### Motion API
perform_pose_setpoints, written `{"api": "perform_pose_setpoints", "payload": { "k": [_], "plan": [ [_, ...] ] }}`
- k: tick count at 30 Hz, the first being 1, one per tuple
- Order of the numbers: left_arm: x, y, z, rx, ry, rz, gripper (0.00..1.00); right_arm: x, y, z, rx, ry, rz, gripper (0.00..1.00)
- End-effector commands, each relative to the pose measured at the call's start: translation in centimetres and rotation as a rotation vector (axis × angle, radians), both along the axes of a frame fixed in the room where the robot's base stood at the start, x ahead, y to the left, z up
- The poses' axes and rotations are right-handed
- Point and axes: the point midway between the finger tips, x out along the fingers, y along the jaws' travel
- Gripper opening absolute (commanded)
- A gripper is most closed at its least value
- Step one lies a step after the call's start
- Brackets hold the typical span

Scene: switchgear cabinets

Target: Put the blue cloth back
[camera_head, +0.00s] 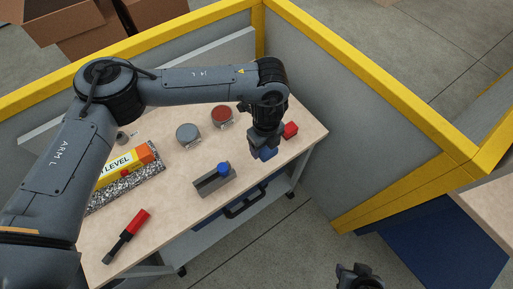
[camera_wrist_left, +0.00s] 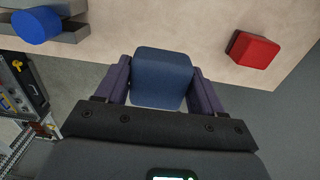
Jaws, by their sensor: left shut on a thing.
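The blue cloth (camera_wrist_left: 161,72) shows as a dark blue, folded block between the two fingers of my left gripper (camera_wrist_left: 162,88) in the left wrist view. The fingers are shut on its sides. In the head view my left gripper (camera_head: 264,146) points down near the right front edge of the workbench (camera_head: 262,178), with a bit of the blue cloth (camera_head: 269,154) showing below it. I cannot tell its height above the top. My right gripper (camera_head: 358,277) shows in part at the bottom of the head view, away from the bench; its fingers are unclear.
A red block (camera_head: 290,130) lies right of the left gripper. A grey holder with a blue knob (camera_head: 223,169), two round tins (camera_head: 188,134), a yellow level box (camera_head: 125,168) and a red-handled tool (camera_head: 127,235) are on the bench. Yellow-framed panels (camera_head: 350,110) stand behind and right.

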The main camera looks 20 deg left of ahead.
Motion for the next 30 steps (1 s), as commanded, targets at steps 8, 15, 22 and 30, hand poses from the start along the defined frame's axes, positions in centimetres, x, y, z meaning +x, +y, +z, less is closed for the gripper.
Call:
{"api": "perform_pose_setpoints", "payload": {
  "k": [8,15,22,30],
  "plan": [
    [1.1,3.2,-2.0,0.000,0.000,0.001,0.39,0.0,0.0,-0.2,0.000,0.000,0.000,0.43],
    [1.1,3.5,-3.0,0.000,0.002,0.000,0.39,0.0,-0.1,-0.4,-0.002,0.000,0.001,0.43],
    [1.1,3.5,-5.8,0.001,0.001,0.000,0.39,0.0,-0.2,-0.7,-0.008,0.000,0.006,0.43],
    [1.2,3.5,-6.2,0.000,0.000,0.000,0.39,0.0,-0.2,-0.7,-0.008,0.001,0.005,0.43]
  ]
}}
